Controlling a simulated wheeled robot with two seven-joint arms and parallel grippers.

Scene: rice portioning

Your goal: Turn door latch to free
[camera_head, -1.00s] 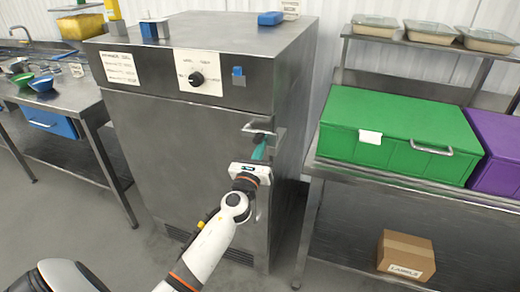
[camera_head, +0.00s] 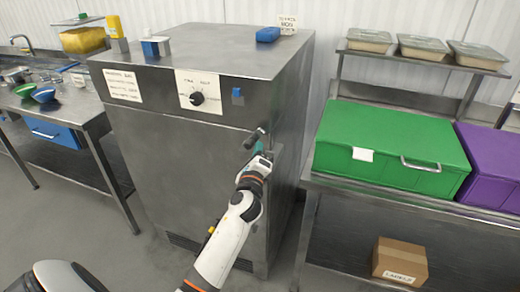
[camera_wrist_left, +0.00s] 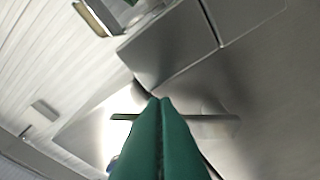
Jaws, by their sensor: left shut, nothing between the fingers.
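The dark door latch (camera_head: 253,139) is on the upper right of the steel cabinet's front door (camera_head: 180,165). It is a short bar and looks tilted, its right end higher than its left. My left gripper (camera_head: 258,149) is just below the latch's right end, its teal fingers partly hidden by its own body. In the left wrist view the two green fingers (camera_wrist_left: 160,105) are pressed together with nothing between them. A thin bar (camera_wrist_left: 215,120) passes behind their tips there; I cannot tell whether they touch it. My right gripper is not in view.
The cabinet has a dial (camera_head: 197,98) above the door. A steel shelf unit at right carries a green bin (camera_head: 390,140) and a purple bin (camera_head: 490,165), with a carton (camera_head: 400,262) below. A table with bowls (camera_head: 43,95) stands at left.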

